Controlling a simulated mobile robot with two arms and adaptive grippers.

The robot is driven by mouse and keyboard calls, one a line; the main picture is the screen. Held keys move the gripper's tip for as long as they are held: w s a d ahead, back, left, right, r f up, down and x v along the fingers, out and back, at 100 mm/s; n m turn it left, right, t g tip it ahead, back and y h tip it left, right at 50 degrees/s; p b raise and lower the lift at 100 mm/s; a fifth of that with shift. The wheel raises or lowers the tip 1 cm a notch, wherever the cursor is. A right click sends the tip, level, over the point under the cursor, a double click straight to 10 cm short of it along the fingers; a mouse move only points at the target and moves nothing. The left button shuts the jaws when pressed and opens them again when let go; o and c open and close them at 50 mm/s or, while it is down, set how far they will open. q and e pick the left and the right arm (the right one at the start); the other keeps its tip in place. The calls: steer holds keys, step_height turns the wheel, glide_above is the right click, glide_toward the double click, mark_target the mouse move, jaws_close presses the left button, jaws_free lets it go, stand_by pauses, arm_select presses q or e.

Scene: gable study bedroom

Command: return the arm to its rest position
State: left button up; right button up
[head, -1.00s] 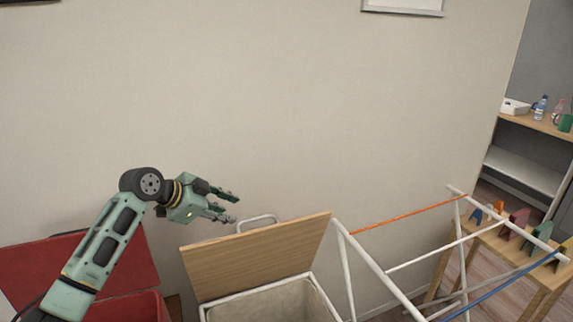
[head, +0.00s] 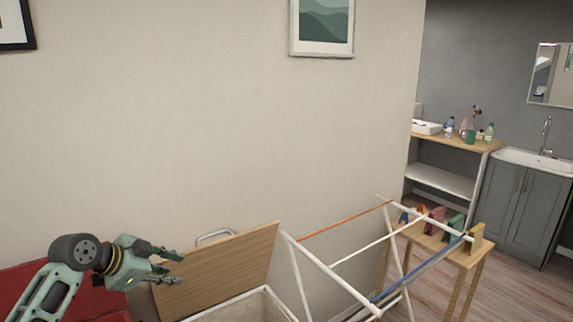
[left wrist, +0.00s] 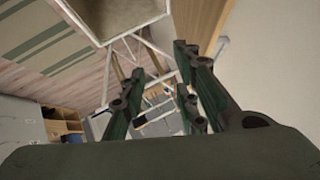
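My left arm (head: 58,282) comes in from the lower left in the head view. My left gripper (head: 174,267) is open and empty, its fingers apart and pointing right, in front of the raised wooden lid of a bin. In the left wrist view the fingers (left wrist: 160,95) stand apart with nothing between them. My right gripper is not in view.
The bin's wooden lid (head: 230,268) stands open, its handle (head: 213,237) near my gripper. A red box (head: 22,283) lies behind my arm. A white drying rack (head: 330,275) stands right of the bin, by a stool with colored clips. A shelf (head: 455,140) and sink cabinet (head: 525,200) stand farther right.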

arm_select(q)
steer(key=s+d+f+n+g+y, duration=0.1)
steer(key=s+d+f, duration=0.4)
steer(key=s+f, duration=0.35)
steer(key=s+d+f+n+g+y, duration=0.1)
steer(key=s+d+f+n+g, duration=0.1)
steer(key=s+d+f, duration=0.6)
steer(key=s+a+f+n+g+y, duration=0.15)
steer(key=s+n, duration=0.25)
steer(key=s, duration=0.8)
steer(key=s+a+f+n+y, duration=0.2)
steer(key=s+a+f+n, duration=0.15)
steer(key=s, duration=0.75)
step_height(320, 180, down, 27)
steer(key=s+g, duration=0.1)
steer(key=s, duration=0.1)
steer(key=s+a+f+g, duration=0.1)
steer(key=s+a+f, duration=0.1)
steer(key=s+f, duration=1.3)
steer(key=shift+s+a+f+b, duration=0.15)
steer(key=shift+s+a+b, duration=0.15)
steer(key=shift+s, duration=0.55)
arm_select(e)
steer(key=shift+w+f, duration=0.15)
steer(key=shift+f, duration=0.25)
